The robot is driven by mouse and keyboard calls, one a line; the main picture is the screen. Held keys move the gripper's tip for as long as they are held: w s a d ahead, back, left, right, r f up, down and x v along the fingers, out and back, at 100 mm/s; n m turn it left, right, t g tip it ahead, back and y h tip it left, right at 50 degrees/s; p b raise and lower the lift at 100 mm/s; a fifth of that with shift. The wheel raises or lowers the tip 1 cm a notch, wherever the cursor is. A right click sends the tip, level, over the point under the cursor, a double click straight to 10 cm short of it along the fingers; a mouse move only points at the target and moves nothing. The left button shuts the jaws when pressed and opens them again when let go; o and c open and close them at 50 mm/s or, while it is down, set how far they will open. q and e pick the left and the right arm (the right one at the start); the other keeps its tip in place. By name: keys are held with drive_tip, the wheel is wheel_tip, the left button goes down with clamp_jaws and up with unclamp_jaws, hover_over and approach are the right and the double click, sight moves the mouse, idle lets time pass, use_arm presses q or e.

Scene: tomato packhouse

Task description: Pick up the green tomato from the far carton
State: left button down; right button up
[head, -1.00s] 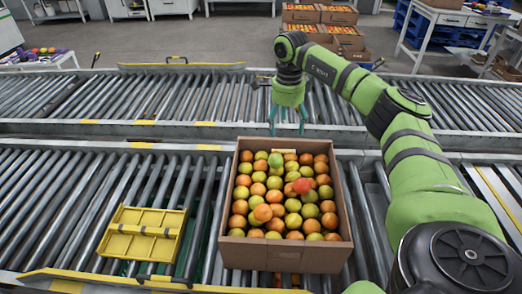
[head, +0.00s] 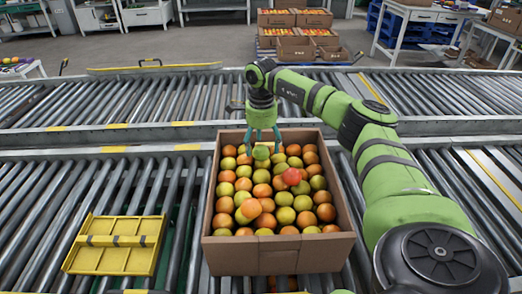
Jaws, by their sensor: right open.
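An open brown carton (head: 278,262) full of orange and yellow-green tomatoes stands on the near roller conveyor. A green tomato (head: 261,153) sits on top near the carton's far wall, and a red tomato (head: 291,177) lies on top to its right. My right gripper (head: 263,146) points down over the far side of the carton, right at the green tomato. Its fingers are open and spread to either side of that tomato; I cannot tell whether they touch it. My left gripper is not in view.
A yellow divided tray (head: 117,241) lies on the rollers left of the carton. A second roller conveyor (head: 150,97) runs behind. More filled cartons (head: 295,18) are stacked on the floor at the back. The carton walls rise around the tomatoes.

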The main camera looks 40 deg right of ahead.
sight(261, 147)
wheel_tip(261, 147, down, 3)
drive_tip(key=shift+w, duration=0.1)
drive_tip(key=c, duration=0.9)
drive_tip(key=shift+r, duration=0.1)
